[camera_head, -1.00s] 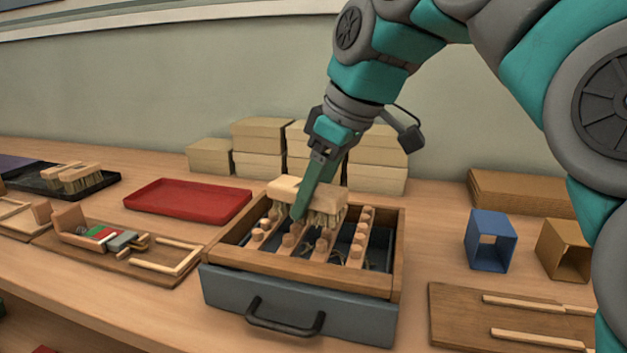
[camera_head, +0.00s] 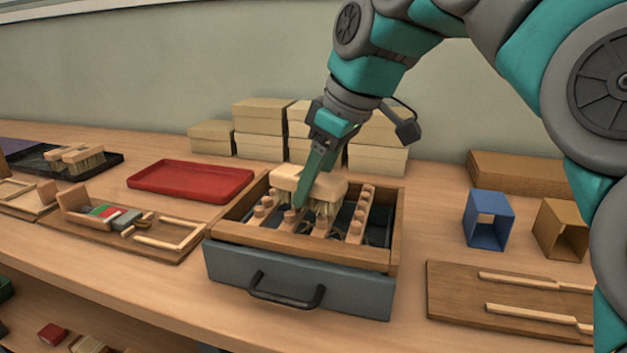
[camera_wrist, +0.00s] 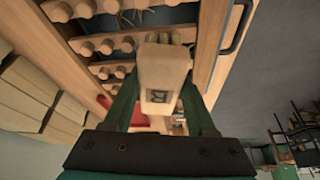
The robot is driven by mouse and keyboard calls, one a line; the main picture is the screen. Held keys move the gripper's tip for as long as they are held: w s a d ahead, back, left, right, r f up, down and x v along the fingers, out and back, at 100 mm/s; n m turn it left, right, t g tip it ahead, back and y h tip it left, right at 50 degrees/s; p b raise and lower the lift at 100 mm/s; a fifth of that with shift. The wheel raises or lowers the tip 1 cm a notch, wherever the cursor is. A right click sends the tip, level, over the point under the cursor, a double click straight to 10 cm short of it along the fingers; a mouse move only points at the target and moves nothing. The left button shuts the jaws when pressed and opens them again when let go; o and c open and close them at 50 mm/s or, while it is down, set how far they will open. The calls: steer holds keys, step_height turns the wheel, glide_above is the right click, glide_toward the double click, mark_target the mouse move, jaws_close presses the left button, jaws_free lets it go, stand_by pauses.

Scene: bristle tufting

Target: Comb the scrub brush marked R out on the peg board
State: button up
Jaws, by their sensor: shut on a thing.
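The scrub brush (camera_head: 322,186) has a pale wooden back and tan bristles pointing down. In the wrist view the brush (camera_wrist: 163,68) shows a dark R mark on its end. My gripper (camera_head: 303,198) is shut on the brush, one finger along each side of its back. The peg board (camera_head: 357,222) is a set of wooden rails with round pegs inside a wood-framed box with a grey drawer front. The brush is over the left and middle rails, its bristles low among the pegs. Whether the bristle tips touch the bottom is hidden.
A red tray (camera_head: 190,181) lies left of the box. A black tray (camera_head: 105,164) with another brush (camera_head: 78,159) is further left. Stacked cartons (camera_head: 262,130) stand behind. A blue square tube (camera_head: 488,220) and a wooden fixture board (camera_head: 450,295) are on the right.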

steer(key=shift+f, duration=0.55)
stand_by(0.4)
steer(key=shift+w+d+r, duration=0.1)
steer(key=shift+w+d, duration=0.15)
steer(key=shift+w, duration=0.4)
steer(key=shift+w+d+f, duration=0.1)
steer(key=shift+w+d, duration=0.1)
steer(key=shift+w, duration=0.45)
steer(key=shift+w+d+r, duration=0.1)
steer(key=shift+w+d, duration=0.15)
steer(key=shift+w, duration=0.4)
steer(key=shift+s+b, duration=0.2)
steer(key=shift+b, duration=0.1)
steer(key=shift+s+a+f+b, duration=0.1)
steer(key=shift+s+a, duration=0.15)
steer(key=shift+s, duration=0.3)
steer(key=shift+s+a+f+b, duration=0.1)
steer(key=shift+s+a, duration=0.1)
steer(key=shift+s, duration=0.4)
steer(key=shift+s+a+b, duration=0.1)
steer(key=shift+s+a, duration=0.15)
steer(key=shift+s, duration=0.3)
